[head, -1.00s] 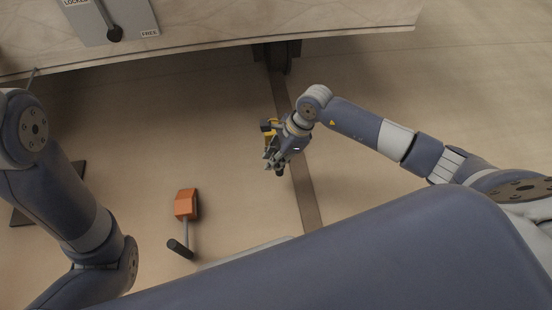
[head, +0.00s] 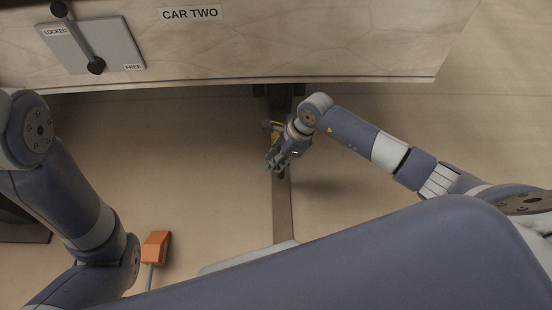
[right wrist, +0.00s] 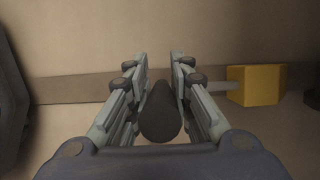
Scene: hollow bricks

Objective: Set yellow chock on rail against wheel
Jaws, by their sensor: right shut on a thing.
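My right gripper (head: 270,167) is shut on the dark handle (right wrist: 160,115) of the yellow chock, over the rail (head: 283,210). The yellow chock (head: 276,126) is mostly hidden by the gripper in the head view. In the right wrist view the yellow chock (right wrist: 258,85) is right of the fingers, in line with the rail (right wrist: 75,88). I cannot tell whether it touches the rail. The dark wheel (head: 280,102) is under the car, just beyond the chock. A small gap shows between chock and a dark part at the right wrist view's right edge. My left gripper is out of view.
The car (head: 300,45), marked CAR TWO, spans the top, with a lever panel (head: 92,48) marked LOCKED and FREE. An orange block (head: 156,246) with a rod lies on the floor at lower left. The floor either side of the rail is mostly clear.

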